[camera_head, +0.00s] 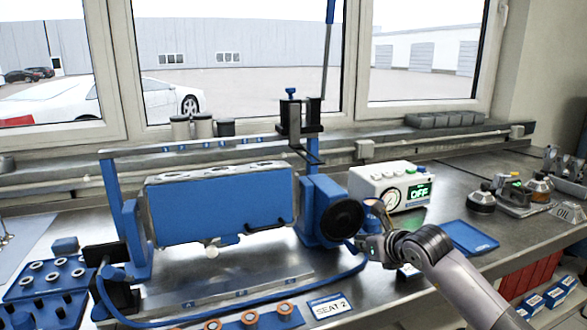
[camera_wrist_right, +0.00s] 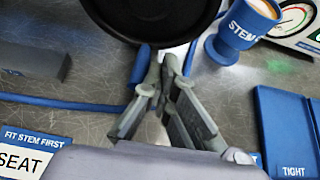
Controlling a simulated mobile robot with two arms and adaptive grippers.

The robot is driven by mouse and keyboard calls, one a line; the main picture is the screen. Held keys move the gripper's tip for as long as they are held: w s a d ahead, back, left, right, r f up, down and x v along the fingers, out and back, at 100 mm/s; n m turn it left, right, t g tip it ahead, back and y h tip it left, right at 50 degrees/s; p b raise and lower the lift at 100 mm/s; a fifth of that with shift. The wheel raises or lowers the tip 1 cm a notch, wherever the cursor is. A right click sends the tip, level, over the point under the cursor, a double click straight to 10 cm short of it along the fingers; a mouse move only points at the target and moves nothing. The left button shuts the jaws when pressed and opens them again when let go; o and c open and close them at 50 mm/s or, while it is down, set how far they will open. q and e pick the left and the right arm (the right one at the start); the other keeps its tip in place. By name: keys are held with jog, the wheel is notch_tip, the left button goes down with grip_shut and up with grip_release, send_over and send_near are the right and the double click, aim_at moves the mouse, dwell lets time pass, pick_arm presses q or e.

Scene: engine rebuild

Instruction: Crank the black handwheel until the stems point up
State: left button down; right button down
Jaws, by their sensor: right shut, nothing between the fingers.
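The black handwheel (camera_head: 341,219) sits on the right end of the blue fixture (camera_head: 316,200). Its dark rim (camera_wrist_right: 165,15) fills the top of the right wrist view. The blue block (camera_head: 220,212) is held lengthwise in the fixture; a small white knob (camera_head: 211,250) sticks down below it. No stems can be clearly made out on the block. My right gripper (camera_head: 364,243) is just right of and below the wheel. In the wrist view its fingers (camera_wrist_right: 162,72) are shut and empty, the tips just below the rim; I cannot tell whether they touch it. My left gripper is not visible.
A blue STEM cup (camera_wrist_right: 245,28) stands close right of the wheel, before the gauge box (camera_head: 392,187) reading OFF. A blue tray (camera_head: 468,238) lies further right. A blue hose (camera_head: 250,302) curves along the front. Orange-topped parts (camera_head: 249,318) sit at the front edge.

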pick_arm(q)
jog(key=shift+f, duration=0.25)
pick_arm(e)
jog(key=shift+s+a+f, duration=0.2)
jog(key=shift+a, duration=0.2)
pick_arm(q)
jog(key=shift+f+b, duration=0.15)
jog(key=shift+b, duration=0.15)
pick_arm(e)
jog(key=shift+a, duration=0.1)
